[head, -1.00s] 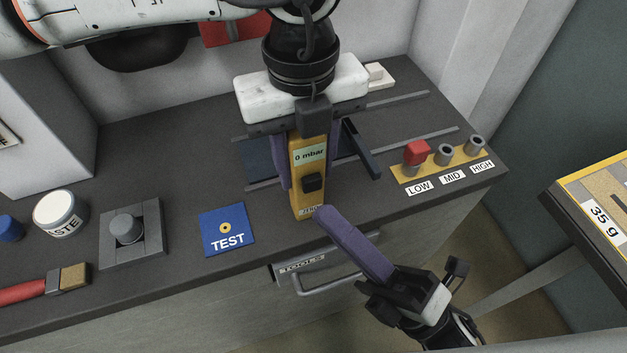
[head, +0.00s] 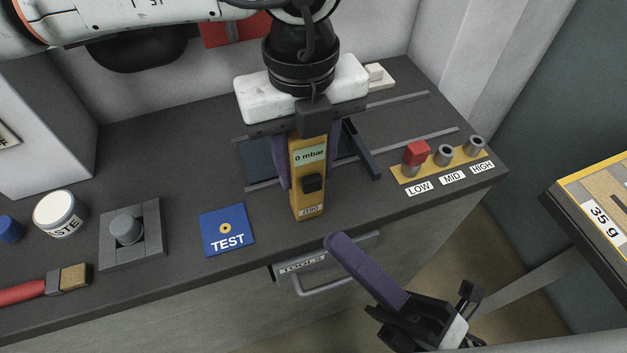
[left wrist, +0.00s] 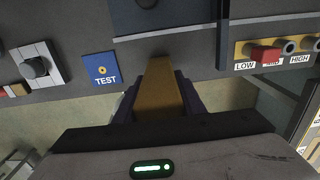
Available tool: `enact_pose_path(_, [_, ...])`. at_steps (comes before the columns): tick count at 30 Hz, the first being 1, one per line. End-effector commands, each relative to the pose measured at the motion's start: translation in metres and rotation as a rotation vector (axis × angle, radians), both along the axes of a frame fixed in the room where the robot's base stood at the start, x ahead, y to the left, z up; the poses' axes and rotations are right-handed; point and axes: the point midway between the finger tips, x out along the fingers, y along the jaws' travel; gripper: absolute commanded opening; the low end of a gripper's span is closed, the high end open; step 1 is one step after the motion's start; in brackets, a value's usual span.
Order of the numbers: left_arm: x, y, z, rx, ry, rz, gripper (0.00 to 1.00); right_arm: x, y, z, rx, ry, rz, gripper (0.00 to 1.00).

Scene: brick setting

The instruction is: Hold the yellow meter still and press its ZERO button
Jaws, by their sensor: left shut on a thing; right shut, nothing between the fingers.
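The yellow meter (head: 309,165) stands on the dark bench in the head view, its display reading "0 mbar". A black knob sits mid-face and a small label, hard to read but like "ZERO", is at its lower end. My left gripper (head: 283,165) is shut on the meter from above, its purple fingers on either side. In the left wrist view the meter (left wrist: 160,88) shows between the fingers. My right gripper (head: 338,243) is shut and empty, its purple fingertips in front of the bench edge, below and right of the meter, apart from it.
A blue TEST plate (head: 227,229) lies left of the meter. A yellow strip (head: 428,172) with LOW, MID and HIGH posts is at right, a red cap on LOW. A TOOLS drawer handle (head: 330,285) is below the bench edge. A white paste jar (head: 60,212) stands at left.

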Motion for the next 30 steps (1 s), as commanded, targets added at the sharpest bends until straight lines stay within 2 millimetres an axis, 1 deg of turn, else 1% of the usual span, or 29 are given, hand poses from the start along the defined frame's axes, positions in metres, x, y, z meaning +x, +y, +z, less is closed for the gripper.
enact_pose_path(2, [-0.001,0.0,-0.001,0.002,0.002,0.0,0.08,0.0,0.0,0.0,0.0,0.0,0.0,0.0])
enact_pose_path(3, [-0.001,0.0,-0.001,0.002,0.002,0.0,0.39,0.0,0.0,0.0,0.0,0.0,0.0,0.0])
enact_pose_path(5, [-0.001,0.0,-0.001,0.002,0.002,0.0,0.49,0.0,0.0,0.0,0.0,0.0,0.0,0.0])
enact_pose_path(6, [0.0,0.0,-0.001,0.002,0.002,0.0,0.56,0.0,0.0,0.0,0.0,0.0,0.0,0.0])
enact_pose_path(7, [0.0,0.0,-0.001,0.002,0.002,0.0,0.58,0.0,0.0,0.0,0.0,0.0,0.0,0.0])
enact_pose_path(15, [0.0,0.0,0.001,0.0,0.0,0.0,0.58,0.0,0.0,0.0,0.0,0.0,0.0,0.0])
enact_pose_path(19, [0.0,0.0,0.01,0.0,-0.001,0.001,0.58,0.0,0.0,0.0,0.0,0.0,0.0,0.0])
enact_pose_path(23, [0.0,0.0,0.034,-0.001,-0.003,0.001,0.58,0.0,0.0,0.0,0.0,0.0,0.0,0.0])
enact_pose_path(30, [0.0,0.0,0.085,0.0,-0.002,0.001,0.58,0.0,0.0,0.0,0.0,0.0,0.0,0.0])
